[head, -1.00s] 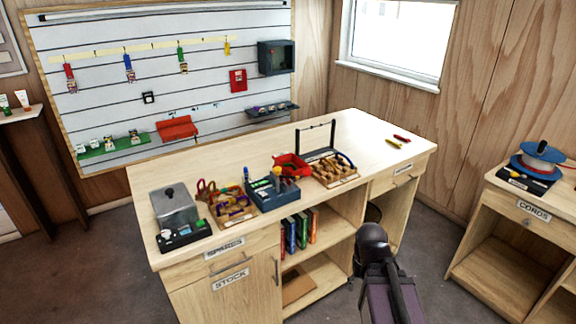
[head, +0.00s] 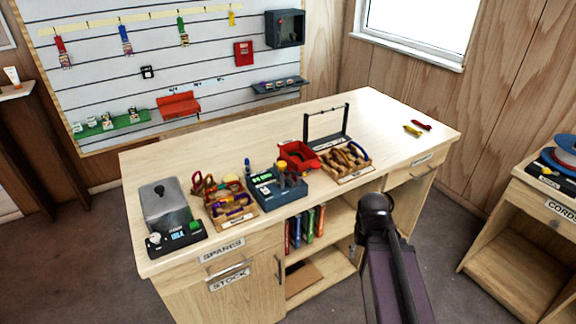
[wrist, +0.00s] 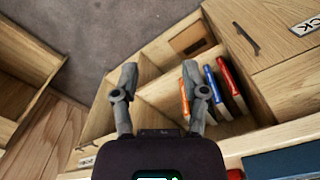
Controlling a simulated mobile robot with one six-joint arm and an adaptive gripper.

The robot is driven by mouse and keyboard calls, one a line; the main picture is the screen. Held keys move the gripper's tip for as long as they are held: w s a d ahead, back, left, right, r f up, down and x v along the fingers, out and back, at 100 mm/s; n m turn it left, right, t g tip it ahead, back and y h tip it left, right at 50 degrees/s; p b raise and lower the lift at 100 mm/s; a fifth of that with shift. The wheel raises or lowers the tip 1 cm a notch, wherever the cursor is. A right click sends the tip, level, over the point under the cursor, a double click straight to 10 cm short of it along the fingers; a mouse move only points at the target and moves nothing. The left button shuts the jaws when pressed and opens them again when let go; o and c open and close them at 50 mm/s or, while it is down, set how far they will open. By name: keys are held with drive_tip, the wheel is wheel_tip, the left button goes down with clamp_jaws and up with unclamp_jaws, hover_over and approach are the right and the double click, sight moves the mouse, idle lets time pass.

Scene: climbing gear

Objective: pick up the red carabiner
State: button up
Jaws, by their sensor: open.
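A small red item (head: 421,125), which looks like the red carabiner, lies flat near the right end of the bench top (head: 385,112) in the head view. A yellow item (head: 412,131) of similar shape lies just beside it. Neither shows in the wrist view. My gripper (wrist: 159,70) is open and empty in the wrist view, its two fingers spread above the front of the bench's open shelves. In the head view my dark arm stands in front of the bench, well short of the red item.
Along the bench stand a grey-lidded box (head: 167,208), a wooden tray of carabiners (head: 232,213), a blue box (head: 277,190), a red bin (head: 298,157), another wooden tray (head: 350,168) and a black rack (head: 330,140). A second cabinet (head: 520,245) stands right.

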idle(0.3)
drive_tip(key=w+a+r+n+t+y+p, duration=0.1)
drive_tip(key=w+a+r+n+t+p, duration=0.3)
drive_tip(key=w+a+r+p, duration=1.7)
wheel_tip(320, 180, up, 3)
drive_tip(key=a+n+p, duration=0.1)
drive_tip(key=n, duration=0.2)
drive_tip(key=shift+w+a+t, duration=0.2)
drive_tip(key=shift+a+t, duration=0.1)
drive_tip(key=shift+a, duration=0.05)
drive_tip(key=shift+f, duration=0.2)
drive_tip(key=b+x, duration=0.7)
drive_tip(key=x, duration=0.1)
drive_tip(key=shift+w+a+f, duration=0.1)
drive_tip(key=shift+f, duration=0.05)
drive_tip(key=shift+b, duration=0.35)
drive_tip(key=shift+b+x, duration=2.25)
drive_tip(key=shift+x, duration=0.3)
drive_tip(key=shift+w+a, duration=0.1)
